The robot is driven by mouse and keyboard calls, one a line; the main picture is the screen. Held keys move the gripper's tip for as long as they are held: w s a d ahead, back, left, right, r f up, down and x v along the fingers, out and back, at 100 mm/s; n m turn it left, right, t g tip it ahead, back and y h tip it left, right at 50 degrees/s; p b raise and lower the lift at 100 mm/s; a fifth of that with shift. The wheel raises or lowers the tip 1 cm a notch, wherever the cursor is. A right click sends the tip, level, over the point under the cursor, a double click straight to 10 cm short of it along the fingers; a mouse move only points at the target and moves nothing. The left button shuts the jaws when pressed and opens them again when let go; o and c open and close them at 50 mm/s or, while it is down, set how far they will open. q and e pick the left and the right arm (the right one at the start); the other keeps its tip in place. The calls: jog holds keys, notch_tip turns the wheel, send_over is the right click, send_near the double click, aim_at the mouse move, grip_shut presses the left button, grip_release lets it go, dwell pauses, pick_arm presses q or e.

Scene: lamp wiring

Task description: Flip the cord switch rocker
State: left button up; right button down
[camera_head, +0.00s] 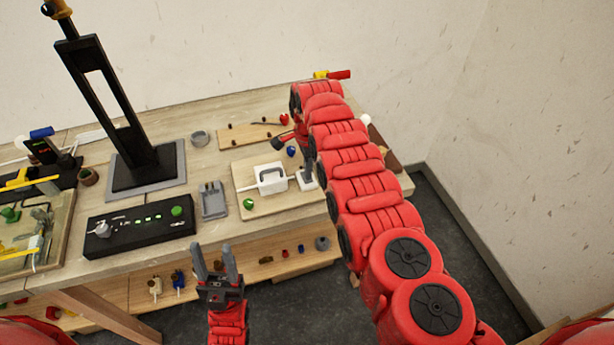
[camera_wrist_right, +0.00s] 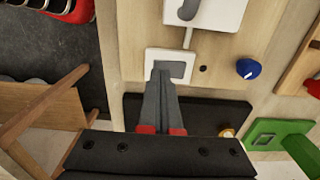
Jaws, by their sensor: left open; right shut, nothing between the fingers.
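A small white cord switch (camera_wrist_right: 151,58) with a grey rocker (camera_wrist_right: 180,70) sits on a wooden board in the right wrist view. My right gripper (camera_wrist_right: 161,72) is shut and empty, its fingertips over the switch at the rocker's left part; I cannot tell whether they touch it. The fingers hide part of the switch. In the head view the switch (camera_head: 306,184) lies near the board's right end, under my right gripper (camera_head: 307,175). My left gripper (camera_head: 216,262) is open and empty, in front of the bench's front edge.
A white box (camera_head: 271,180) with a dark handle-like loop sits left of the switch, joined by a short white cord (camera_wrist_right: 187,38). A blue knob (camera_wrist_right: 249,69) is nearby. A grey tray (camera_head: 213,200) and black control panel (camera_head: 140,228) stand further left.

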jog(key=shift+f+b, duration=0.55)
jog(key=shift+f, duration=0.05)
jog(key=shift+r, duration=0.15)
notch_tip(320, 180, up, 5)
jog(key=p, duration=0.4)
jog(key=shift+p, duration=0.3)
jog(key=shift+r+p, duration=0.5)
jog(key=shift+r, duration=0.45)
jog(key=shift+f, duration=0.1)
